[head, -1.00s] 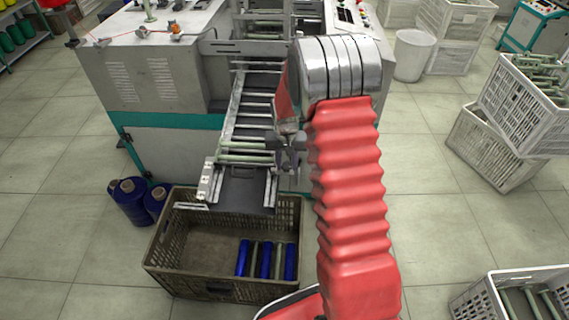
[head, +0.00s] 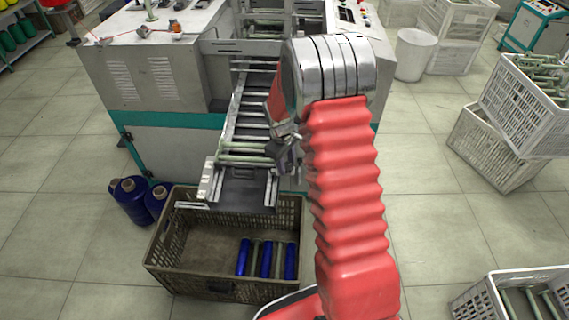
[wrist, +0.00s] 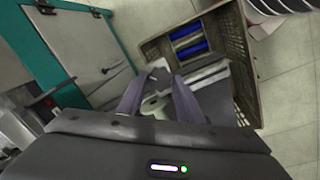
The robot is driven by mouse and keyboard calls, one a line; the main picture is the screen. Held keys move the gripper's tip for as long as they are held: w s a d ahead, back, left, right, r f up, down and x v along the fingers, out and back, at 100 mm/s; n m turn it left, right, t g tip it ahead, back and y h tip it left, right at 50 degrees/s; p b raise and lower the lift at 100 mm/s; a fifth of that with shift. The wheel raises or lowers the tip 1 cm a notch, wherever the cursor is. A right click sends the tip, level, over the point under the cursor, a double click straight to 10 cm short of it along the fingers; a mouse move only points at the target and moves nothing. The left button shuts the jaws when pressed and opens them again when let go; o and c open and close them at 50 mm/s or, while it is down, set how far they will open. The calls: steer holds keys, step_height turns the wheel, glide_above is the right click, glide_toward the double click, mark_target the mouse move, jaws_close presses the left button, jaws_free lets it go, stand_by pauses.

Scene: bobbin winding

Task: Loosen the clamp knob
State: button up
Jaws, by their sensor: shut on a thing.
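My gripper (head: 282,154) is at the right side of the conveyor chute's lower end in the head view, tilted. In the wrist view its two grey fingers (wrist: 158,90) are closed around a small pale round part (wrist: 154,106), which I take to be the clamp knob. The knob is mostly hidden by the fingers there, and I cannot make it out in the head view. The chute (head: 238,187) slopes down from the machine, with pale green bobbin tubes (head: 241,158) lying across it.
A brown crate (head: 172,238) stands under the chute end, holding blue and pale bobbins (head: 263,259). Blue thread cones (head: 130,200) stand left of it. The grey and teal machine (head: 165,150) is behind. White crates (head: 480,150) stand at right; floor between is clear.

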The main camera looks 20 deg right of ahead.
steer(key=shift+w+n, duration=0.15)
steer(key=shift+n, duration=0.75)
steer(key=o, duration=1)
steer(key=shift+o, duration=0.2)
steer(key=shift+r, duration=0.1)
step_height(320, 180, up, 13)
steer(key=s+a, duration=0.1)
steer(key=a, duration=0.1)
steer(key=shift+s+r, duration=0.15)
steer(key=shift+s, duration=0.15)
